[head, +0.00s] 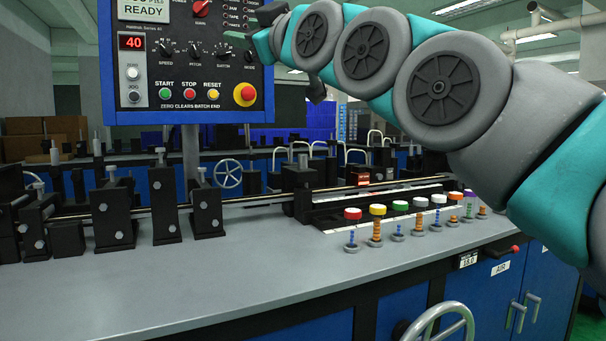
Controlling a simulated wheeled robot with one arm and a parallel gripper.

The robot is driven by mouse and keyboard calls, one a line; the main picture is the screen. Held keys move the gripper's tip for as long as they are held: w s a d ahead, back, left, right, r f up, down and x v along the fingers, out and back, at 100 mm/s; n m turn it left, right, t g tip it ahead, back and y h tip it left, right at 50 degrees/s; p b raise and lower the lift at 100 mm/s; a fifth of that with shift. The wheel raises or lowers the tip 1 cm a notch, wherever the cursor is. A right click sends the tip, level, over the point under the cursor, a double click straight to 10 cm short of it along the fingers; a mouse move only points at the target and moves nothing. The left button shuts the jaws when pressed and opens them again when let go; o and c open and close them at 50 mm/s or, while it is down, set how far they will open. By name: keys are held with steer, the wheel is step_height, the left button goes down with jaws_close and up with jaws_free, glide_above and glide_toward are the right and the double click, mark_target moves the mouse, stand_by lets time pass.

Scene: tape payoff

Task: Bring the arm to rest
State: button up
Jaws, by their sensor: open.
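My arm reaches in from the right edge, its grey and teal links raised across the upper right. My gripper (263,29) is at the arm's far end, by the upper right corner of the blue control panel (187,104). It is open, with nothing seen between its fingers. It is small in view and partly overlaps the panel's right edge, so I cannot tell whether it touches the panel.
The panel has a red display (132,42) reading 40 and a red emergency button (245,94). Below stands a grey bench (200,285) with black roller blocks (110,215) and several coloured-cap plungers (377,222). A handwheel (440,325) is at the front. The bench's front left is clear.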

steer(key=s+d+f+m+g+h, duration=0.1)
steer(key=d+f+m+g+h, duration=0.2)
steer(key=f, duration=1.3)
steer(key=d+f+m+g+h, duration=0.1)
steer(key=f+g+h, duration=0.25)
steer(key=f, duration=1.25)
steer(key=s+d+f+m+g+h, duration=0.2)
steer(key=s+d+f, duration=0.3)
steer(key=f, duration=0.4)
steer(key=s+d+f+m+g+h, duration=0.25)
steer(key=s+d+f, duration=0.2)
steer(key=f, duration=0.45)
steer(key=s+d+f+m+g+h, duration=0.1)
steer(key=s+d+f, duration=0.4)
steer(key=s, duration=0.5)
steer(key=s+d+f+m+g+h, duration=0.1)
steer(key=s+d+f+m+g, duration=0.3)
steer(key=s+f, duration=0.6)
steer(key=s+d+g, duration=0.1)
steer(key=g, duration=0.1)
steer(key=shift+s+f+m+g, duration=0.2)
steer(key=shift+s+m+g, duration=0.05)
steer(key=shift+m+g, duration=0.1)
steer(key=shift+d, duration=0.1)
